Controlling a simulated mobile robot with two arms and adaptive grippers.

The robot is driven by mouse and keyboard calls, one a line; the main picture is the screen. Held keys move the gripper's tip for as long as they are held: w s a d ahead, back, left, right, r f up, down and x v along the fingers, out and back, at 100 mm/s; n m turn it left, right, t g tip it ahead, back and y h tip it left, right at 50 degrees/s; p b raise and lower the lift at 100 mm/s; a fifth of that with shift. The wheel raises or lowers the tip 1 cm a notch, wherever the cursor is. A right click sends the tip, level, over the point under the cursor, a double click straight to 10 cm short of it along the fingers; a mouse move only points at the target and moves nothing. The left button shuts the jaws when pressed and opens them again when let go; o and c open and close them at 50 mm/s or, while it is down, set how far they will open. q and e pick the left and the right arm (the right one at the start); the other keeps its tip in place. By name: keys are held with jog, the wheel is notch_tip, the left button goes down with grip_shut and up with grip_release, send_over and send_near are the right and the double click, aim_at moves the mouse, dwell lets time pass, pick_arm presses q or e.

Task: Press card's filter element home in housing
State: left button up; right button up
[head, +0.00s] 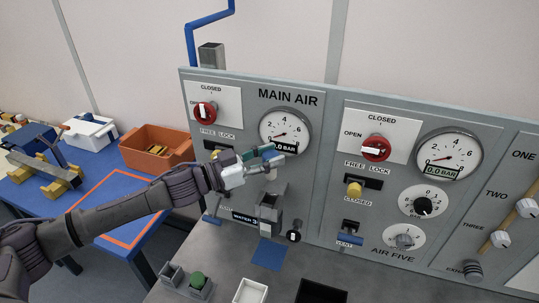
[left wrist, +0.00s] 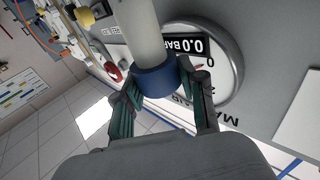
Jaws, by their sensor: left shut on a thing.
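My left gripper (head: 262,161) comes in from the left in front of the main air panel. In the left wrist view my left gripper (left wrist: 163,98) is shut on the blue collar of a white cylindrical filter element (left wrist: 143,30). In the head view the filter element is small and mostly hidden by the fingers. A grey housing (head: 269,205) stands on the panel front just below the gripper, beside a label reading WATER 3. The gripper appears above the housing; I cannot tell whether the element touches it. No card is clearly readable. My right gripper is not in view.
The panel (head: 330,190) carries dials at 0.0 bar, red knobs (head: 375,149) and yellow knobs close to the arm. A grey bench (head: 330,262) below holds small trays and a green-topped part (head: 197,280). An orange bin (head: 157,148) stands on the blue table at left.

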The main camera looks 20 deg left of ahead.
aim_at(269, 179)
pick_arm(q)
jog(key=shift+s, duration=0.1)
jog(key=shift+a+r+p, duration=0.1)
jog(key=shift+p, duration=0.4)
jog(key=shift+f+b, duration=0.65)
jog(key=shift+f, duration=0.2)
jog(key=shift+f+b, duration=1.25)
jog(key=shift+f, duration=0.95)
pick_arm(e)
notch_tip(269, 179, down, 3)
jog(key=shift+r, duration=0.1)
pick_arm(q)
jog(key=shift+f, duration=0.3)
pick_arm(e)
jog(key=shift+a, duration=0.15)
pick_arm(q)
jog(key=shift+f, duration=1.05)
jog(key=shift+s+f, duration=0.1)
jog(key=shift+f, duration=1.7)
